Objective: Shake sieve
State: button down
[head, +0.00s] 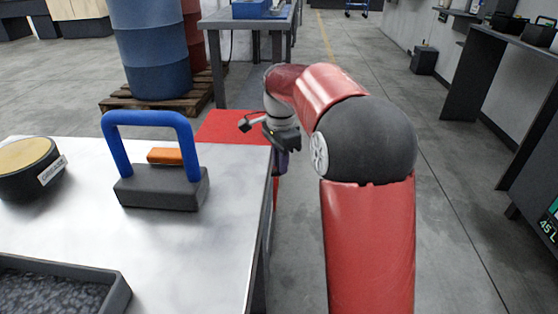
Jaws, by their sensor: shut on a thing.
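My gripper (284,143) is at the far right edge of the metal table, pointing down, partly hidden by my arm. It is shut on a small dark purple thing (281,163), mostly hidden by the jaws and the table edge; I cannot tell what it is. A round black drum (30,170) with a tan top and a white label stands at the table's left. A dark tray (118,297) with grey grainy matter is cut off at the lower left.
A grey block (160,192) with a blue arched handle and an orange piece stands on the table (200,255). A red flat surface (235,127) lies beyond its far edge.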

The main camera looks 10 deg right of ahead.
jog(key=s+a+b, duration=0.1)
jog(key=s+a, duration=0.1)
jog(key=s, duration=0.4)
dwell(0.3)
jog(key=c, duration=1.3)
grip_release()
jog(key=shift+s, duration=0.15)
notch_tip(320, 180, up, 8)
jog(key=shift+p, duration=0.45)
